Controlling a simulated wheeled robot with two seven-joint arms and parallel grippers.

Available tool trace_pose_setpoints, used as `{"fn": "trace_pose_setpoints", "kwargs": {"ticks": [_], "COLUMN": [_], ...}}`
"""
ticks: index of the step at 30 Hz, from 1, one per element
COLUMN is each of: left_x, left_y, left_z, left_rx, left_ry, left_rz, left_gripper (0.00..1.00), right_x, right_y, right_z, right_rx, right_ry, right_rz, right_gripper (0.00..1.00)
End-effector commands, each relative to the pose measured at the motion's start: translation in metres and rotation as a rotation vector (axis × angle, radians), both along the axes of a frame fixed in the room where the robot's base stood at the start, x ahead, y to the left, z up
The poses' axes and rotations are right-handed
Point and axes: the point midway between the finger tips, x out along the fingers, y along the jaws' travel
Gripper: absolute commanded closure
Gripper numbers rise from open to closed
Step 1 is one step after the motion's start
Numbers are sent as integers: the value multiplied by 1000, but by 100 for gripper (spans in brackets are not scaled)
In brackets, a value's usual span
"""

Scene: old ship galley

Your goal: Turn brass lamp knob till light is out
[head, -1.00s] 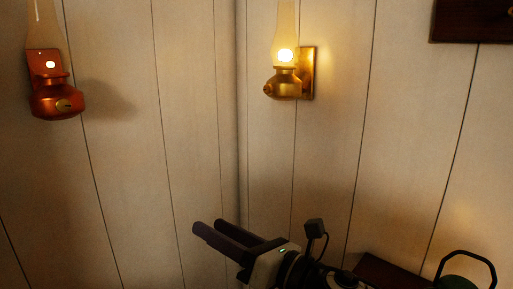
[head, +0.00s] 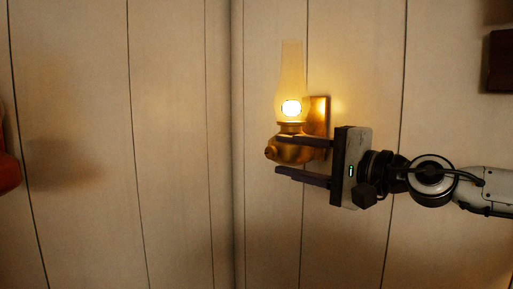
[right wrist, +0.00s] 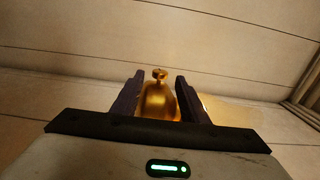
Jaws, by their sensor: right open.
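The brass lamp (head: 292,127) hangs on the wall panel and is lit, with a bright glow in its glass chimney (head: 291,70). Its small round knob (head: 270,153) sticks out from the left of the brass body. My right gripper (head: 281,156) is open, coming in from the right, with its fingers level with the lamp body. In the right wrist view, the brass body (right wrist: 158,101) shows between the two open fingers (right wrist: 160,76), and the knob (right wrist: 159,73) is near the fingertips. I cannot tell whether the fingers touch it. My left gripper is out of view.
A red lamp (head: 7,165) is cut off at the left edge of the head view. A dark wooden piece (head: 501,62) is on the wall at the upper right.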

Motion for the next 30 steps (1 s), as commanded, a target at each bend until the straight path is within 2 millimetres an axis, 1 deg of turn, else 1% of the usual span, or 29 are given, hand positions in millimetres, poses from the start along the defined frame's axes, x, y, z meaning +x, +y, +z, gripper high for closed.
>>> {"fn": "trace_pose_setpoints", "kwargs": {"ticks": [1,6,12,18,26,30], "left_x": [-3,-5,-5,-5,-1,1], "left_y": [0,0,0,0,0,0], "left_z": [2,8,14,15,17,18], "left_rx": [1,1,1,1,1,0], "left_ry": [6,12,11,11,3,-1], "left_rz": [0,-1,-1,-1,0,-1], "left_gripper": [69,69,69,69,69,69], "right_x": [6,29,51,60,61,61], "right_y": [9,32,54,62,63,63], "right_z": [0,1,2,1,1,1], "right_rx": [0,3,4,5,5,5], "right_ry": [4,6,4,4,4,4], "right_rz": [3,3,3,2,2,2], "right_gripper": [60,60,60,60,60,83]}}
